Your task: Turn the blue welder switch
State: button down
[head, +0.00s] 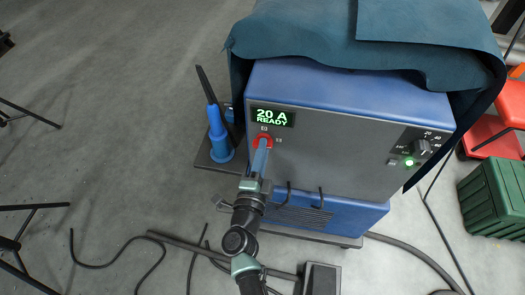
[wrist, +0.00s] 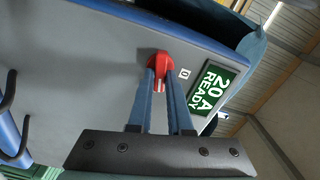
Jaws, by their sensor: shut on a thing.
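The blue welder (head: 345,80) stands upright, with a grey front panel facing me. A red switch (head: 263,140) sits on the panel's left side, just below a lit display (head: 272,117) that reads "20 A READY". My gripper (head: 261,150) reaches up to the panel from below. In the wrist view, its two blue fingers (wrist: 160,85) are closed on the red switch (wrist: 160,62). The display (wrist: 214,90) appears to the right there, turned sideways. A "0" mark (wrist: 184,73) shows beside the switch. The fingers hide part of the switch.
A black knob (head: 421,147) and a green light (head: 409,162) are at the panel's right. A dark teal cloth (head: 290,30) drapes over the welder. A blue torch holder (head: 219,135) stands at left. Black hooks (head: 320,197) jut below the panel. Cables (head: 150,245) lie on the floor.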

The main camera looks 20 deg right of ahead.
jog(key=shift+m+b, duration=0.3)
jog(key=shift+m, duration=1)
jog(key=c, duration=0.8)
grip_release()
jog(key=shift+c, duration=0.2)
jog(key=p+v, duration=0.1)
jog(key=v, duration=1.2)
